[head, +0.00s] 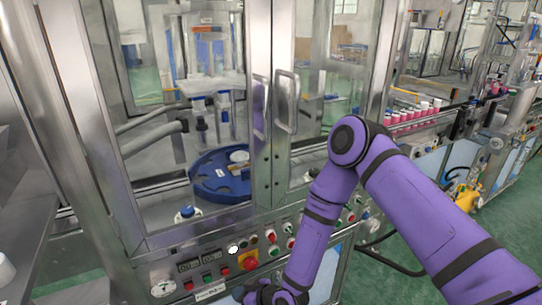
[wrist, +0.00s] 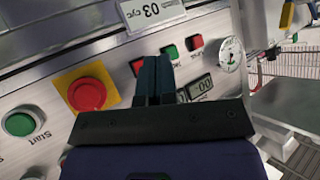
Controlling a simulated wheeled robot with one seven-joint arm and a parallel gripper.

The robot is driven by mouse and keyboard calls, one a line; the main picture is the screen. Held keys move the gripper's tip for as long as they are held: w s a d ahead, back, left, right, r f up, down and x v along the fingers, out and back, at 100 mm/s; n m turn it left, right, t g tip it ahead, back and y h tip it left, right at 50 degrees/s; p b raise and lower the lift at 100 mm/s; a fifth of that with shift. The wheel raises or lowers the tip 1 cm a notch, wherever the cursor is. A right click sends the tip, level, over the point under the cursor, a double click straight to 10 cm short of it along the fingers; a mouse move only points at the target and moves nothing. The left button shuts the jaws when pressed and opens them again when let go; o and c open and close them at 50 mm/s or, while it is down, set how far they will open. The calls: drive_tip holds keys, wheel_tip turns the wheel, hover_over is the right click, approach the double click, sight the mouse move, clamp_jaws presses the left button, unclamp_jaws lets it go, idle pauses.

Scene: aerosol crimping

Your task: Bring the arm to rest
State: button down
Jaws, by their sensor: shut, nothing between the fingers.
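My purple arm reaches in from the right in the head view and bends down toward the control panel (head: 215,262) of the machine. My gripper (wrist: 153,62) shows in the wrist view with its two dark fingers together and nothing between them. The fingers are in front of the panel, near a small label plate and a row of red and green buttons. In the head view the gripper is at the bottom edge and its fingers cannot be made out. Whether the fingers touch the panel cannot be told.
A red emergency button on a yellow square (wrist: 87,93) is left of the fingers, with a green button (wrist: 20,123) beyond. The glass-doored cabinet holds a blue turntable (head: 222,178). A conveyor with pink cans (head: 405,115) runs at the right.

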drive_tip(key=w+d+r+t+h, duration=0.1)
drive_tip(key=w+d+r+h, duration=0.1)
drive_tip(key=w+d+r, duration=0.35)
drive_tip(key=w+d+r+m+h, duration=0.1)
drive_tip(key=w+d+r+h, duration=0.15)
drive_tip(key=d+r, duration=0.6)
drive_tip(key=w+d+r+t+h, duration=0.1)
drive_tip(key=w+d+r+h, duration=0.2)
drive_tip(key=r, duration=0.8)
drive_tip(key=d+r+m, duration=0.2)
drive_tip(key=d+r, duration=0.6)
drive_tip(key=r, duration=0.1)
drive_tip(key=s+d+r+m+h, duration=0.4)
drive_tip(key=s+d+r, duration=0.7)
drive_tip(key=d+r, duration=0.15)
drive_tip(key=s+d+r+m, duration=0.2)
drive_tip(key=s+r, duration=0.1)
drive_tip(key=s, duration=0.6)
drive_tip(key=s+d+r+m+g, duration=0.1)
drive_tip(key=s+d+r+m, duration=0.1)
drive_tip(key=s, duration=0.6)
drive_tip(key=shift+s+d+r, duration=0.35)
drive_tip(key=shift+d+r, duration=0.25)
drive_tip(key=shift+d, duration=0.05)
